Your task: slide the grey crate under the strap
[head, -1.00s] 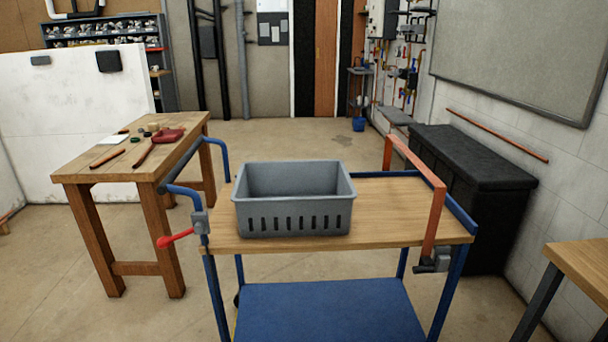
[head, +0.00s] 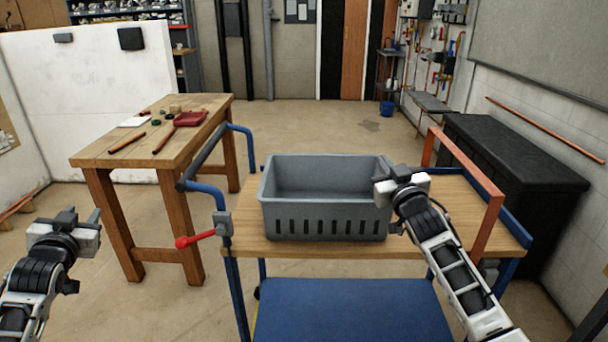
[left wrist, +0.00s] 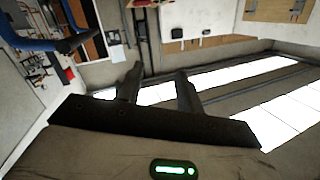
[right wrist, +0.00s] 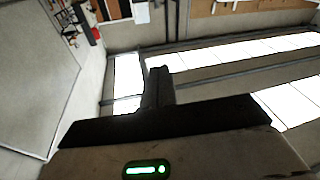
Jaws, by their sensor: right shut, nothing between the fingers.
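The grey crate (head: 325,222) stands upright on the wooden top (head: 455,210) of a blue cart, left of centre. It is an open box with slots in its front. An orange strap (head: 478,170) forms a raised band along the right side of the top, clear of the crate, with a gap between them. My right gripper (head: 382,186) is shut and empty, at the crate's right front corner. I cannot tell if it touches the crate. My left gripper (head: 82,216) is open and empty, off to the left of the cart. Its two fingers stand apart in the left wrist view (left wrist: 158,88).
A red-handled clamp (head: 197,238) and blue handle posts (head: 205,190) stand at the cart's left end. A wooden workbench (head: 165,150) with tools is behind left. A black chest (head: 520,165) stands behind right. A blue lip edges the cart's right side.

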